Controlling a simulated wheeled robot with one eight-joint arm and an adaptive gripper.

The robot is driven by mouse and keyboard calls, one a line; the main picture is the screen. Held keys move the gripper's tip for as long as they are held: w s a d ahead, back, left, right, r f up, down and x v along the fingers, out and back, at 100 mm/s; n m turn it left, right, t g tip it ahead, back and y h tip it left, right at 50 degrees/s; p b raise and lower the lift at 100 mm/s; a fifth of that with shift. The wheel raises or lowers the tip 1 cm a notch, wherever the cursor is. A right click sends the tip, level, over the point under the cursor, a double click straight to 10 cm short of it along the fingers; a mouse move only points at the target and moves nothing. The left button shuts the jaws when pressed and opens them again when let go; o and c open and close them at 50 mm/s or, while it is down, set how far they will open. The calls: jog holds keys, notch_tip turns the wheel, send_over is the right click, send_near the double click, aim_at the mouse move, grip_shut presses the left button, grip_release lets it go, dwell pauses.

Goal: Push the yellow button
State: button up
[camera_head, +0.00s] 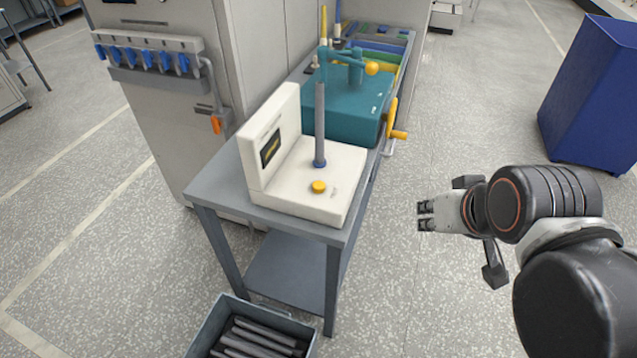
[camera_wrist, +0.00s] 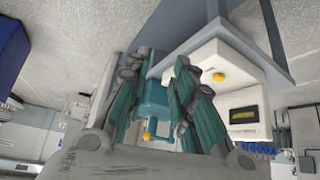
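The yellow button (camera_head: 319,186) is a small round knob on the flat top of a white machine base (camera_head: 305,205). It stands in front of a grey upright post with a blue foot. In the wrist view the yellow button (camera_wrist: 219,77) shows to the right of the fingers, on the white machine (camera_wrist: 205,58). My gripper (camera_head: 424,215) is in the air to the right of the grey table, well apart from the button. In the wrist view my gripper (camera_wrist: 163,60) has its two fingers apart, with nothing held between them.
The grey table (camera_head: 204,189) also carries a teal machine (camera_head: 345,105) with a yellow crank (camera_head: 396,132) on its right side. A bin of dark rods (camera_head: 215,325) stands on the floor in front. A blue cabinet (camera_head: 590,95) stands at right. Floor between table and cabinet is clear.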

grip_shut()
dwell(1.0)
